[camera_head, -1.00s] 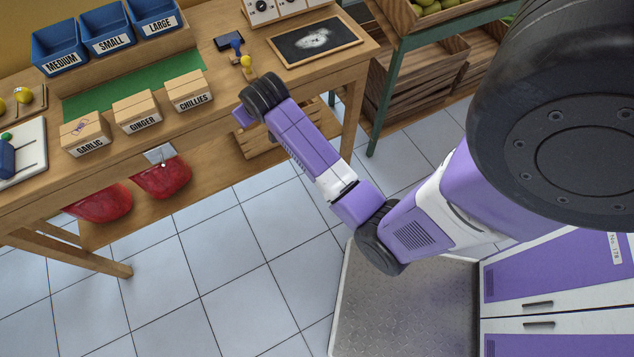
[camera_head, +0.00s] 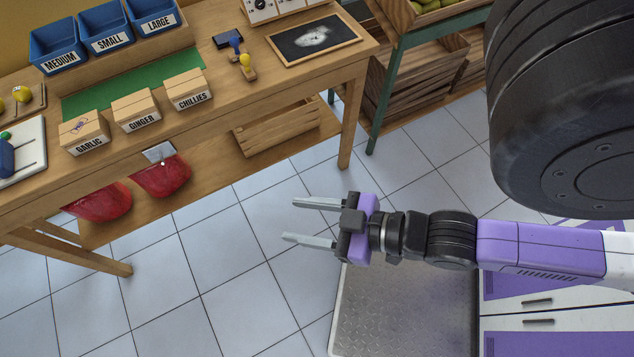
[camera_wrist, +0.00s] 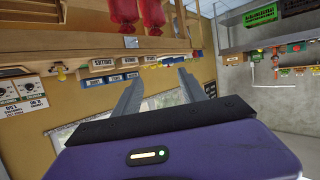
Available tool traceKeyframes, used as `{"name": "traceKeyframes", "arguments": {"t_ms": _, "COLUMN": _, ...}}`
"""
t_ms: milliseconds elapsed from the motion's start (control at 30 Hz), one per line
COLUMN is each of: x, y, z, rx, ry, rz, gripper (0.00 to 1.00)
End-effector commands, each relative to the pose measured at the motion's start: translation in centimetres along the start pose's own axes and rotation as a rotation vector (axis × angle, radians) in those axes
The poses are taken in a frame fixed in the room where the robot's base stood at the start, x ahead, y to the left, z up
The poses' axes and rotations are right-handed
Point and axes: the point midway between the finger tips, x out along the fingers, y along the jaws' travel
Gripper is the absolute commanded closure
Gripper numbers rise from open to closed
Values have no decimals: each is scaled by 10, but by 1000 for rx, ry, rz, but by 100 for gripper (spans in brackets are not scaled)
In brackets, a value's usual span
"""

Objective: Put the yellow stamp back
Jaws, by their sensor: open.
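The yellow stamp (camera_head: 245,60) has a round yellow knob and stands on the wooden table near its right end. My gripper (camera_head: 290,220) is open and empty, over the tiled floor in front of the table, well apart from the stamps. Its two fingers point left. In the wrist view my open gripper (camera_wrist: 162,75) has nothing between its fingers.
A dark ink pad (camera_head: 228,40) lies behind the stamps, and a framed slate (camera_head: 283,55) lies to their right. Labelled boxes for garlic, ginger and chillies (camera_head: 188,90) stand to the left. Blue bins (camera_head: 107,30) stand behind. The floor (camera_head: 225,260) before the table is clear.

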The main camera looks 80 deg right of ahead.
Motion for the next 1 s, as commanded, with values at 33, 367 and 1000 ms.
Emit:
{"name": "traceKeyframes", "arguments": {"t_ms": 33, "x": -14, "y": -6, "z": -8, "rx": 6, "ry": 13, "rz": -19, "gripper": 51}}
{"name": "traceKeyframes", "arguments": {"t_ms": 367, "x": -46, "y": -16, "z": -37, "rx": 27, "ry": 74, "rz": -59, "gripper": 51}}
{"name": "traceKeyframes", "arguments": {"t_ms": 1000, "x": -44, "y": -16, "z": -33, "rx": 26, "ry": 73, "rz": -58, "gripper": 51}}
